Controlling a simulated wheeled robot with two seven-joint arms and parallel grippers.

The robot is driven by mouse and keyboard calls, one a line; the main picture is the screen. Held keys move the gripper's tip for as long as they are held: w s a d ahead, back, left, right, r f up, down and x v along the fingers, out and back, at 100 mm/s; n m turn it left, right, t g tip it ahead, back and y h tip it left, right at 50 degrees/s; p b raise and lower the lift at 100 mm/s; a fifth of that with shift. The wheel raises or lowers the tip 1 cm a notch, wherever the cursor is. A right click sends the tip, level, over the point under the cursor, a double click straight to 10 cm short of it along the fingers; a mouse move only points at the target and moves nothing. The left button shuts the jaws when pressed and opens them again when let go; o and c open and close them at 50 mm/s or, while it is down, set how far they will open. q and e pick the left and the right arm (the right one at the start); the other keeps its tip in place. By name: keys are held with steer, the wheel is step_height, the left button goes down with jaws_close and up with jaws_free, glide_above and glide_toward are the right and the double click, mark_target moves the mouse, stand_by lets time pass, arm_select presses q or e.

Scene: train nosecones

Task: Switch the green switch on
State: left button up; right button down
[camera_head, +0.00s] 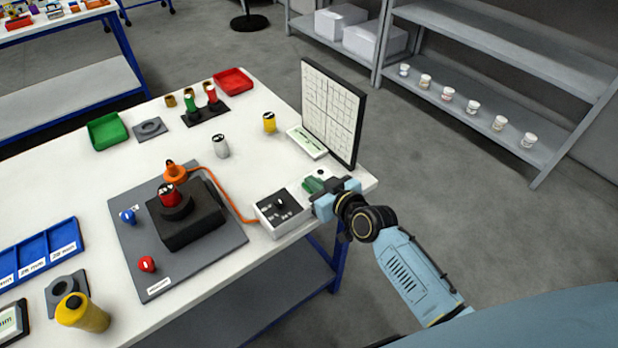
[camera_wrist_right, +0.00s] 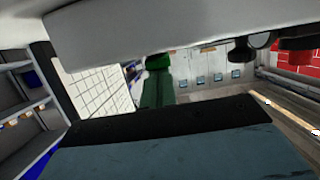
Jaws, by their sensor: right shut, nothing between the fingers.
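My right gripper (camera_head: 320,192) reaches in from the right at the table's front right corner. It is shut and empty. The switch's position is hidden. My left gripper is not in view.
A grid panel (camera_head: 333,111) stands upright behind the gripper. A white sign (camera_head: 307,143) lies beside it. The floor right of the table is clear.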

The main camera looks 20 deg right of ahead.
steer(key=shift+r+p, duration=0.25)
steer(key=shift+p, duration=0.1)
steer(key=r+p, duration=0.4)
steer(key=shift+w, duration=0.3)
steer(key=v, duration=0.9)
steer(key=shift+s+r, duration=0.3)
steer(key=shift+s, duration=0.05)
